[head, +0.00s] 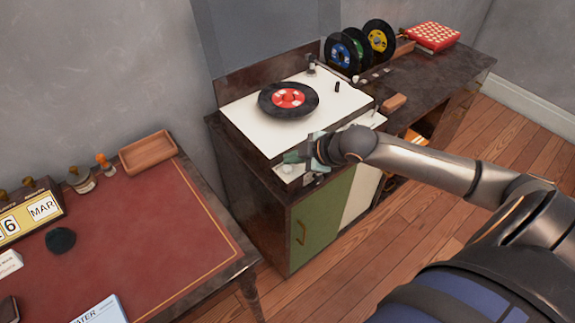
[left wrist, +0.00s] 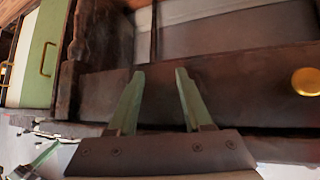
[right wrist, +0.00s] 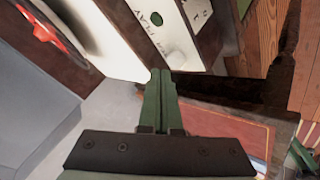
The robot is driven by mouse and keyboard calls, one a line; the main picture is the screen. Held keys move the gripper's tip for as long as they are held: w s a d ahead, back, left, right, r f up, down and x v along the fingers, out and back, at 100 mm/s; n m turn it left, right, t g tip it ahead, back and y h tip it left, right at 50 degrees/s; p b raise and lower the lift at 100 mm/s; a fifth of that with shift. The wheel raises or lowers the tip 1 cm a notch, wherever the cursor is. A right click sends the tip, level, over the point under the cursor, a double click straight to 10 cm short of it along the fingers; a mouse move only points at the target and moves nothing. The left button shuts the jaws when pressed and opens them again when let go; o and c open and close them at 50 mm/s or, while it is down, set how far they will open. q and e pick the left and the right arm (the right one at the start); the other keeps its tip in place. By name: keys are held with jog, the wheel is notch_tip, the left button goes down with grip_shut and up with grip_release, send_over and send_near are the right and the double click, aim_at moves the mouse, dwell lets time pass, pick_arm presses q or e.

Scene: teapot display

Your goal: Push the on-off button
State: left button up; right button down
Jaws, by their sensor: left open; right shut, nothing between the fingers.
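The record player (head: 340,103) has a white top and carries a black record with a red label (head: 289,97). On its front, a white control panel (right wrist: 170,42) bears a round green button (right wrist: 156,18) and lettering that seems to read PLAY. I cannot tell if this is the on-off button. My right gripper (head: 287,157) is at the panel's left end, partly covering it. In the right wrist view, its green fingers (right wrist: 160,72) are shut and empty, tips close to the panel edge; contact is unclear. My left gripper (left wrist: 154,72) is open and empty before dark wooden furniture.
The cabinet has a green door (head: 319,218). A red-topped desk (head: 150,230) with a wooden tray (head: 148,152) is at left. A brass knob (left wrist: 306,81) is near my left gripper.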

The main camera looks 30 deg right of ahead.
pick_arm(q)
jog(key=shift+a, duration=0.1)
pick_arm(e)
notch_tip(320, 180, up, 3)
jog(key=p, duration=0.3)
jog(key=shift+f, duration=0.15)
jog(key=shift+r+p, duration=0.3)
jog(key=shift+p, duration=0.25)
pick_arm(q)
notch_tip(320, 180, up, 6)
jog(key=s+a+p, duration=0.1)
jog(key=a+p, duration=0.1)
jog(key=p, duration=0.1)
jog(key=shift+f+y+p, duration=0.15)
jog(key=shift+y+p, duration=0.15)
pick_arm(e)
notch_tip(320, 180, up, 3)
jog(key=shift+f, duration=0.15)
